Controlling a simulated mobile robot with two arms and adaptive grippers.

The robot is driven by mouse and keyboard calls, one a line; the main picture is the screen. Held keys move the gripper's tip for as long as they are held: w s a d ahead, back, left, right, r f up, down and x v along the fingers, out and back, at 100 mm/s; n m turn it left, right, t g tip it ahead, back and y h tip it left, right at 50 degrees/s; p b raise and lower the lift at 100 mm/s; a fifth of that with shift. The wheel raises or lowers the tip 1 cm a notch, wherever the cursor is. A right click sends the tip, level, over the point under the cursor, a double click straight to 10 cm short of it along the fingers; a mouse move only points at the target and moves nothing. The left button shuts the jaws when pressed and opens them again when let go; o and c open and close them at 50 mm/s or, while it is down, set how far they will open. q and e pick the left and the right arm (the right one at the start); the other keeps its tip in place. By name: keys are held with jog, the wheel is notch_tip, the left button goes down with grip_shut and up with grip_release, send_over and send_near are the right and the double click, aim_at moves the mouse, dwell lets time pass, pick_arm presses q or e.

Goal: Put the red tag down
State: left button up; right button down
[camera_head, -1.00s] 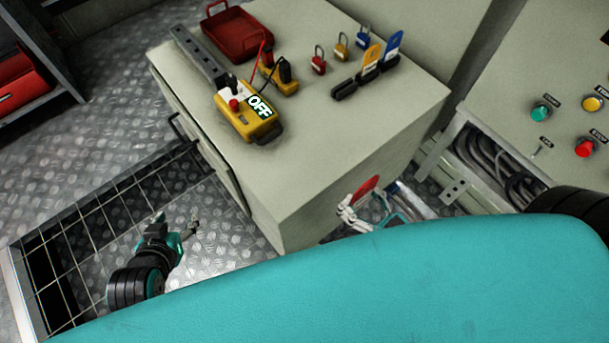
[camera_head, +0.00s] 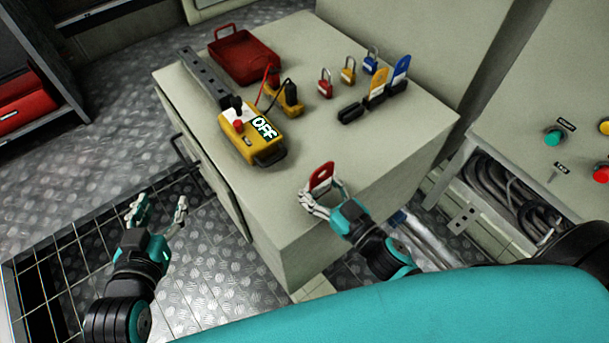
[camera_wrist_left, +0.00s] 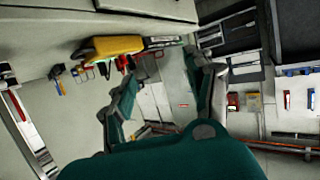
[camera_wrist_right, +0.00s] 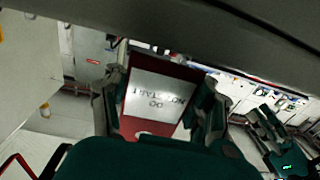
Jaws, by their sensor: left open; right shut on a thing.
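The red tag (camera_head: 321,176) is in my right gripper (camera_head: 322,196), over the near part of the cabinet top in the head view. In the right wrist view the tag (camera_wrist_right: 155,95) shows a pale panel with lettering, between the two fingers. Whether the tag touches the cabinet top cannot be told. My left gripper (camera_head: 160,212) is open and empty, left of the cabinet over the floor grating. Its spread fingers also show in the left wrist view (camera_wrist_left: 165,95).
The cabinet top (camera_head: 300,215) is bare near the right gripper. Further back are a yellow device reading OFF (camera_head: 250,132), a red tray (camera_head: 243,60), padlocks (camera_head: 348,72) and blue and orange tags (camera_head: 390,78). A button panel (camera_head: 580,140) stands at right.

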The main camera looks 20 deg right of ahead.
aim_at(305, 184)
jog(key=x, duration=0.4)
jog(key=shift+f+b, duration=0.3)
jog(key=shift+b, duration=0.05)
pick_arm(q)
jog(key=shift+w+d+r+t+h+b, duration=0.1)
jog(key=shift+w+d+r+t+h, duration=0.15)
jog(key=shift+r+t, duration=0.55)
jog(key=shift+w+d+r+t+h+b, duration=0.1)
jog(key=shift+w+d+r+t, duration=0.25)
jog(key=shift+r, duration=0.7)
jog(key=shift+w+d+r+t+h+b, duration=0.15)
jog(key=shift+w+r+t, duration=0.1)
jog(key=shift+r+t, duration=0.6)
pick_arm(e)
jog(key=shift+s+f, duration=0.1)
jog(key=shift+f, duration=0.3)
pick_arm(q)
jog(key=shift+a+r, duration=0.1)
pick_arm(e)
jog(key=shift+f, duration=0.15)
jog(key=shift+c, duration=2.2)
grip_release()
pick_arm(q)
jog(key=shift+r, duration=0.25)
